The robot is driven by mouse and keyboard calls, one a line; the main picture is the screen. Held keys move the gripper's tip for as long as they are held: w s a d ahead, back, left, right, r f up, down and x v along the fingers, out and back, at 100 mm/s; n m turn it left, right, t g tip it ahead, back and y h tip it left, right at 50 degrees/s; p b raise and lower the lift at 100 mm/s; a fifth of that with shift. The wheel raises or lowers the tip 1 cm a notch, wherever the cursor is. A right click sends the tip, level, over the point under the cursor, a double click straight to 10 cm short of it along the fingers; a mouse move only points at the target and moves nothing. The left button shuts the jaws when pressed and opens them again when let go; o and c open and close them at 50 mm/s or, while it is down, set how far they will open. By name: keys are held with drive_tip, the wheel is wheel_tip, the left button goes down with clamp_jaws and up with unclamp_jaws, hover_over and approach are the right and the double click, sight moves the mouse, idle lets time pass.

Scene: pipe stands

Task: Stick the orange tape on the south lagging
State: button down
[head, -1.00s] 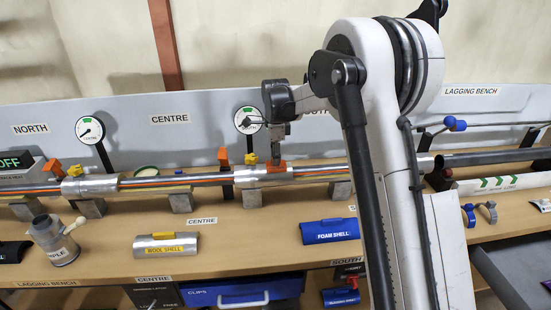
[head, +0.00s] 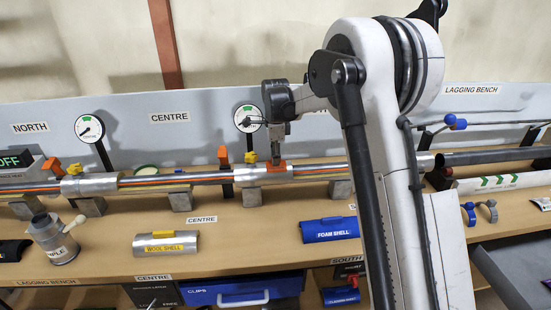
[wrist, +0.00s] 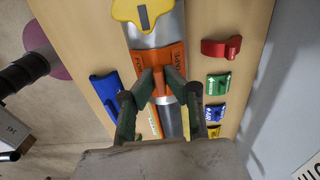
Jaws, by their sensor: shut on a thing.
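The orange tape (head: 276,168) is at the upper side of a silver lagging sleeve (head: 250,176) on the long pipe, just right of the gauge at mid-picture. In the wrist view the orange tape (wrist: 161,58) lies across the silver sleeve (wrist: 168,33), with lettering on both sides. My gripper (head: 275,158) points down over the sleeve. In the wrist view my gripper (wrist: 161,85) is shut on the raised middle of the tape. The tape looks to be against the sleeve, but I cannot tell whether it is stuck. The SOUTH label on the back panel is mostly hidden by my arm.
A blue foam shell (head: 331,230) and a silver wool shell (head: 166,245) lie on the bench front. An orange upright (head: 225,172) and a yellow tab (head: 250,158) stand close left of my gripper. Red (wrist: 222,48), green (wrist: 219,80) and blue (wrist: 216,112) pieces lie beside the pipe.

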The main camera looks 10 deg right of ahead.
drive_tip(key=c, duration=1.7)
unclamp_jaws()
wheel_tip(320, 180, up, 12)
